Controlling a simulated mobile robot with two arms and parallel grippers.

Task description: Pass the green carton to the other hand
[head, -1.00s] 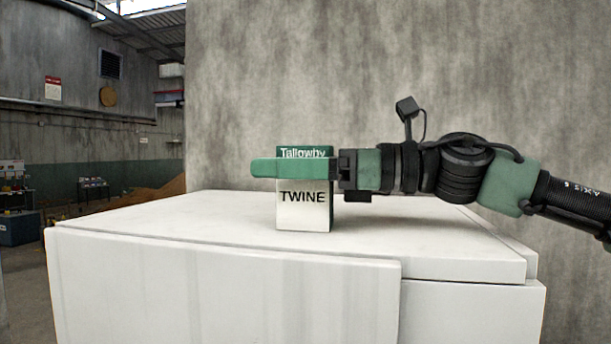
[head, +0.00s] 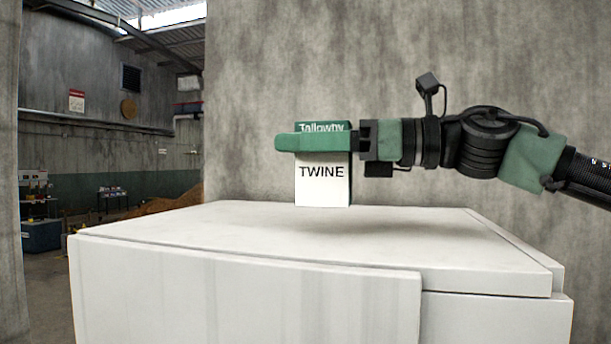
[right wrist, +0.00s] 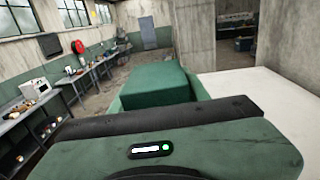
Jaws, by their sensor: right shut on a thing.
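The green carton (head: 323,185) has a green top band reading "Tallowby" and a white lower part reading "TWINE". My right gripper (head: 313,142) comes in from the right and is shut on the carton near its top. The carton is upright, held a little above the white cabinet top (head: 240,233), with a shadow under it. A near green finger crosses the front of the carton. In the right wrist view the carton's green top (right wrist: 152,82) shows beyond the gripper body. My left gripper is in neither view.
The cabinet top is bare around the carton. A concrete wall (head: 420,60) stands close behind it. The right wrist view shows a long workbench (right wrist: 75,78) with several items along the left and open floor beside it.

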